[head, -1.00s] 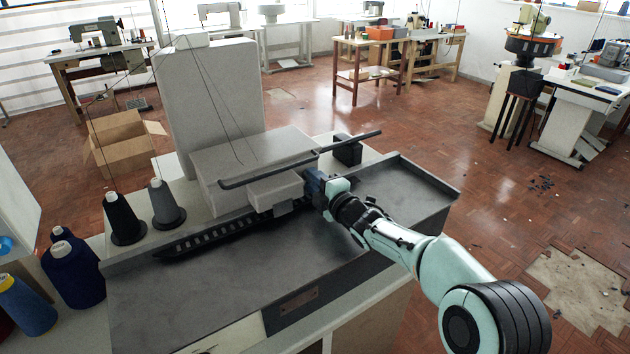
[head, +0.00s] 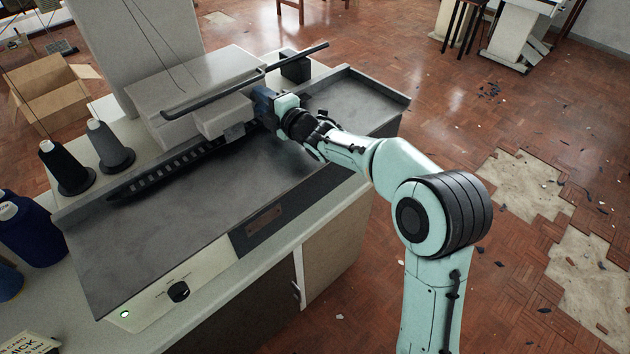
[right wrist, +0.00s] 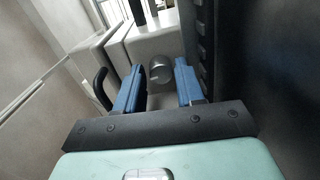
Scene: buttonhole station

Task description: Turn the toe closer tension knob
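In the right wrist view a short grey metal round knob (right wrist: 159,72) sits ahead, between my blue fingertips. Small gaps show on both sides of it. My right gripper (right wrist: 157,80) is open. In the head view the right gripper (head: 263,106) is at the right side of the grey machine head (head: 222,117), and it hides this knob there. The toe closer (head: 190,85) is a pale grey machine on a dark top. A black dial (head: 178,291) is on its front panel, beside a green light. I cannot read which knob is labelled tension. My left gripper is not in view.
A long black bar (head: 245,85) runs above the machine head near my gripper. Thread cones (head: 66,168) stand at the left. A slotted black rail (head: 165,172) crosses the dark machine top (head: 150,230); its front part is clear.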

